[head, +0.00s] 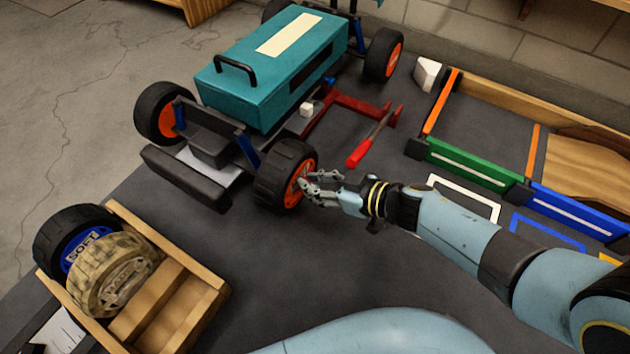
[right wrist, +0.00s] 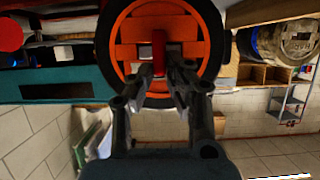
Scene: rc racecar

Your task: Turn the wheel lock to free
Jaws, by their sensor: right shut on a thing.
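The RC car (head: 270,70) has a teal body and black tires with orange hubs. My right gripper (head: 310,184) is at the hub of its near front wheel (head: 270,178). In the right wrist view, the wheel's orange hub (right wrist: 190,28) fills the upper middle. The wheel lock, a red bar (right wrist: 159,48), stands upright in that view at the hub's center. The fingers of my right gripper (right wrist: 167,80) are shut on the red lock, partly hiding its lower end. The lock's full outline is hidden in the head view. My left gripper is not in view.
A wooden crate (head: 216,283) with a "SOFT" tire (head: 62,243) and a tan tire (head: 108,282) stands at the lower left. A red-handled tool (head: 361,153) lies beside the red jack (head: 345,105). Green (head: 465,163) and blue (head: 575,212) barriers stand at right.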

